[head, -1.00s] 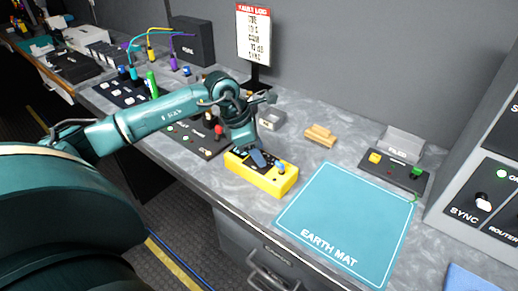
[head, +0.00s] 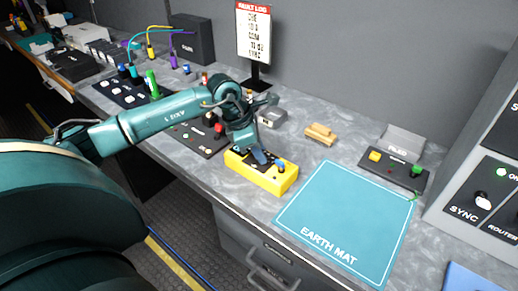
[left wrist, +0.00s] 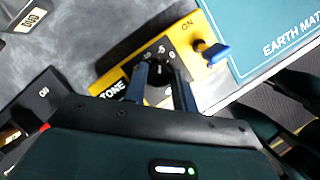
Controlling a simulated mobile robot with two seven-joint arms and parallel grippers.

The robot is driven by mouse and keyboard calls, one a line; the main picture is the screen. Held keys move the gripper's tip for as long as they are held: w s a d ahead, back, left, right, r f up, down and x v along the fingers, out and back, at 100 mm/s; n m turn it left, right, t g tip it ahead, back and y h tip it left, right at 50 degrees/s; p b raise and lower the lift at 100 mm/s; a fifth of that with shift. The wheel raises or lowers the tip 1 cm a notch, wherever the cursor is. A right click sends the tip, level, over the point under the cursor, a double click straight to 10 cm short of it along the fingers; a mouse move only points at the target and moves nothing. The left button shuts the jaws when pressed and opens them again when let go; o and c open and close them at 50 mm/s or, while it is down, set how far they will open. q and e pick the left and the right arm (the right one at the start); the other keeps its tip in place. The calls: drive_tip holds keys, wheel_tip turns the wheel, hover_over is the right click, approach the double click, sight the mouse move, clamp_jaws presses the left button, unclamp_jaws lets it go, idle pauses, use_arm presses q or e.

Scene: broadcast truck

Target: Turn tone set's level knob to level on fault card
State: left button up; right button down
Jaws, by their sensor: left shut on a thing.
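The yellow tone set (head: 285,184) lies on the bench at the left of the earth mat; its TONE label and ON marking show in the left wrist view (left wrist: 188,42). My left gripper (head: 258,156) reaches down onto its top. In the left wrist view its two fingers (left wrist: 160,80) are shut on the dark level knob (left wrist: 160,70). Small scale numbers show around the knob, but its pointer is hard to make out. A blue switch lever (left wrist: 216,53) stands beside it. The fault card (head: 258,35) stands upright at the back; its lines are too small to read surely. My right gripper is out of view.
The blue earth mat (head: 345,225) lies right of the tone set. A wooden block (head: 320,134) and a dark panel with yellow and green buttons (head: 395,170) lie behind. A dark panel with a red knob (head: 190,138) is close on the left.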

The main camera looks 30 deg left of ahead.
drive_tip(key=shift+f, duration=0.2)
use_arm(q)
drive_tip(key=shift+n+t+y+b, duration=0.3)
drive_tip(key=shift+n+b, duration=0.35)
drive_tip(key=shift+n, duration=0.45)
drive_tip(key=n+y+b, duration=0.1)
drive_tip(key=n+b, duration=0.1)
drive_tip(key=n, duration=0.1)
drive_tip(key=shift+d+n+t, duration=0.15)
drive_tip(key=shift+n+t, duration=0.15)
drive_tip(key=shift+n, duration=0.1)
drive_tip(key=shift+n+y+b, duration=0.3)
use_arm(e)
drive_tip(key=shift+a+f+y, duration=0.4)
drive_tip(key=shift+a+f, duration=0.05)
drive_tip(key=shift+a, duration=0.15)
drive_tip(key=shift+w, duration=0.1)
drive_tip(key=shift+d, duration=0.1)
use_arm(q)
drive_tip(key=o, duration=1)
drive_tip(key=shift+r, duration=0.1)
drive_tip(key=d+v, duration=0.1)
drive_tip(key=v, duration=1.2)
drive_tip(key=shift+a+b, duration=0.35)
drive_tip(key=shift+a, duration=0.05)
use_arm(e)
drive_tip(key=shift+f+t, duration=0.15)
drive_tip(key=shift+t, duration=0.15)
